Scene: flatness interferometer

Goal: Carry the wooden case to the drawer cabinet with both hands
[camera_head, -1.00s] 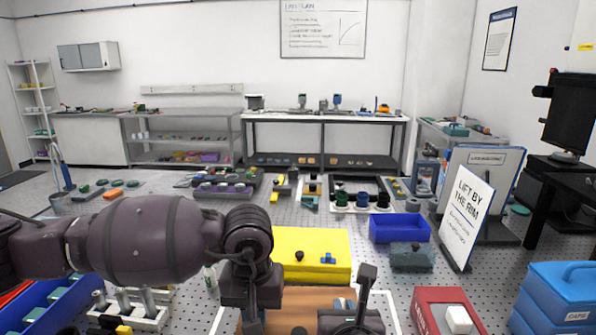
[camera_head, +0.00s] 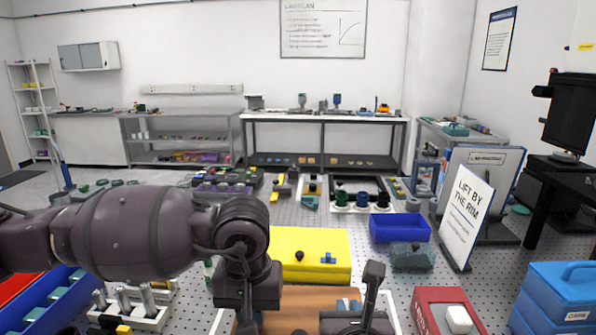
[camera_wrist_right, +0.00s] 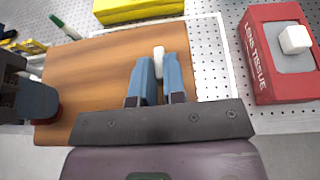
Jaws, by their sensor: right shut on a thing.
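The wooden case (camera_head: 300,303) is a flat brown box low in the middle of the head view. Its wooden top (camera_wrist_right: 100,75) fills much of the right wrist view. My right gripper (camera_wrist_right: 160,62) has two blue fingers shut around a small white part at the case's edge, which looks like its handle. My right gripper (camera_head: 350,304) also shows at the bottom of the head view. My left gripper (camera_head: 246,318) is down at the case's left side, its fingers hidden. I cannot make out the drawer cabinet for sure.
A yellow box (camera_head: 312,250) lies just beyond the case. A red lens tissue box (camera_head: 445,310) stands to its right, a blue caps bin (camera_head: 560,298) farther right. A blue tray (camera_head: 400,228) and a "Lift by the rim" sign (camera_head: 468,215) stand beyond.

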